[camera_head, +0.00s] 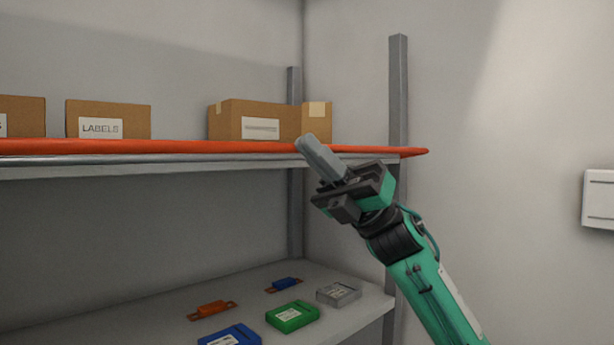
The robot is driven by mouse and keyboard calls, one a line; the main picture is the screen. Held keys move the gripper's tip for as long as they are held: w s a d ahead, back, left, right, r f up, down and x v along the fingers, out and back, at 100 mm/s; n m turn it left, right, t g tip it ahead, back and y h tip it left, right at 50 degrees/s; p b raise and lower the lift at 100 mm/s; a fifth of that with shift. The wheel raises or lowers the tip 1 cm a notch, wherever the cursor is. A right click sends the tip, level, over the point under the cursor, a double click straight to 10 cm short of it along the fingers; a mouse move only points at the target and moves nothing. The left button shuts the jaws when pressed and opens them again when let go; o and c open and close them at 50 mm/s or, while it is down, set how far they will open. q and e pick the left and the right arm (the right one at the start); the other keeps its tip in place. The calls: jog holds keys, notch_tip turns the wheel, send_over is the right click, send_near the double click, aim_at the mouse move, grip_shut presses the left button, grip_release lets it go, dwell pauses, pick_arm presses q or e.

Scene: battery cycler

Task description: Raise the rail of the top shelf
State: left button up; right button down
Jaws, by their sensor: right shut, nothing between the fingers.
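The rail (180,147) is a long orange bar along the front edge of the top shelf (130,166). It runs from the left picture edge to a pointed right end just past the front post. My right gripper (308,147) comes in from the lower right. It is shut and empty, and its fingertips point up and left. The tips overlap the rail in the head view, near the shelf's right end; I cannot tell whether they touch it. The gripper hides a short piece of rail and shelf edge. My left gripper is not in view.
Cardboard boxes stand on the top shelf, one marked LABELS (108,119) and a larger one (255,119) at right. The lower shelf (262,279) holds several small modules, including a green one (293,316). A grey front post (398,90) stands behind my right arm.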

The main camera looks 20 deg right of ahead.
jog(key=shift+w+a+r, duration=0.1)
jog(key=shift+w+r, duration=0.35)
jog(key=shift+r, duration=0.4)
jog(key=shift+w+r, duration=0.4)
jog(key=shift+r, duration=0.5)
jog(key=shift+w+a+r, duration=0.1)
jog(key=shift+w+r, duration=0.35)
jog(key=shift+r, duration=0.4)
